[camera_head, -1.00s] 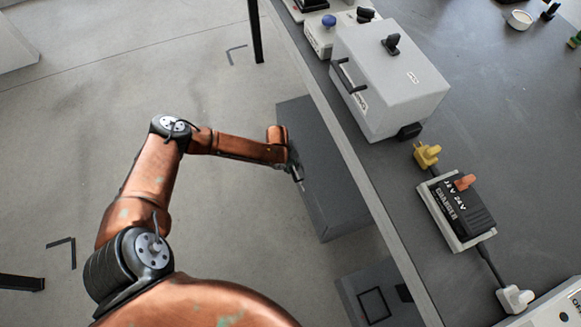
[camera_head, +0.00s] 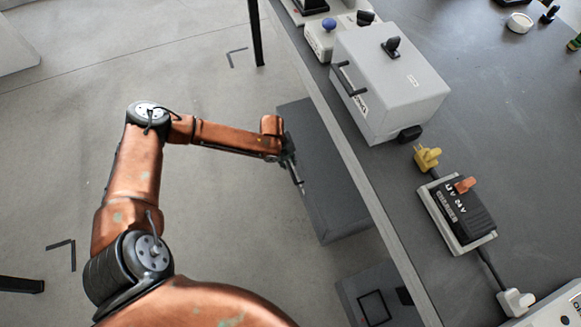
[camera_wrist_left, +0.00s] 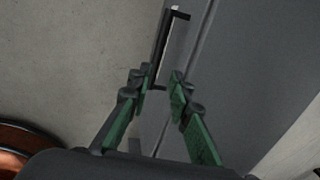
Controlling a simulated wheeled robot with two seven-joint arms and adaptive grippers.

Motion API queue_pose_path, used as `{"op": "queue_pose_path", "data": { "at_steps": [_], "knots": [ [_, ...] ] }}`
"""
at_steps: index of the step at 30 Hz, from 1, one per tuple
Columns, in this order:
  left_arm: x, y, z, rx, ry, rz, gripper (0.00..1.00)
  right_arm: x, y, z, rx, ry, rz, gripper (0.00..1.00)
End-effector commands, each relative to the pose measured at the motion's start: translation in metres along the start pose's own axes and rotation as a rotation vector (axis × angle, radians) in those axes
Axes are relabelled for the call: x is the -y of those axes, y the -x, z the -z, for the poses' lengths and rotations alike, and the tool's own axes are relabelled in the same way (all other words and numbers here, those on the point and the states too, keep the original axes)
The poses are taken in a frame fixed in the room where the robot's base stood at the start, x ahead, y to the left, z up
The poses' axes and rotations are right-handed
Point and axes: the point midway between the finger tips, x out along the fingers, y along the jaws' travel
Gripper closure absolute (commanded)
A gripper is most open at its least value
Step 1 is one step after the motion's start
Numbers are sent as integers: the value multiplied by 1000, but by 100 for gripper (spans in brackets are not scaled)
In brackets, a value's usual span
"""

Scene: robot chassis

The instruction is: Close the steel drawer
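The steel drawer (camera_head: 335,195) is a dark grey box in the head view, low beside and partly under the table edge. In the left wrist view the grey drawer face (camera_wrist_left: 188,35) carries a black bar handle (camera_wrist_left: 162,45) with a pale strip beside it. My left gripper (camera_head: 298,180) is at the drawer's left face in the head view. In the left wrist view its green-padded fingers (camera_wrist_left: 159,82) are apart, with the near end of the handle between or just beyond the tips. I cannot tell whether they touch it. My right gripper is not in view.
The table (camera_head: 385,195) overhangs the drawer on the right and bears a grey box (camera_head: 390,85), a black power unit (camera_head: 463,208) and a yellow plug (camera_head: 427,157). A dark leg (camera_head: 256,35) stands at the back.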

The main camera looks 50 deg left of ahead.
Motion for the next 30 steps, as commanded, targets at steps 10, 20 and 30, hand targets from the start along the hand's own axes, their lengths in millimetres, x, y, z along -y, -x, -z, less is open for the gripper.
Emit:
{"op": "queue_pose_path", "data": {
  "at_steps": [10,20,30],
  "knots": [
    [0,39,0,-1,-1,0,81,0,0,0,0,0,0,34],
    [0,40,0,-1,0,0,81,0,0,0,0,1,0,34],
    [-3,35,8,-9,2,-5,81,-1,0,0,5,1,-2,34]
  ]
}}
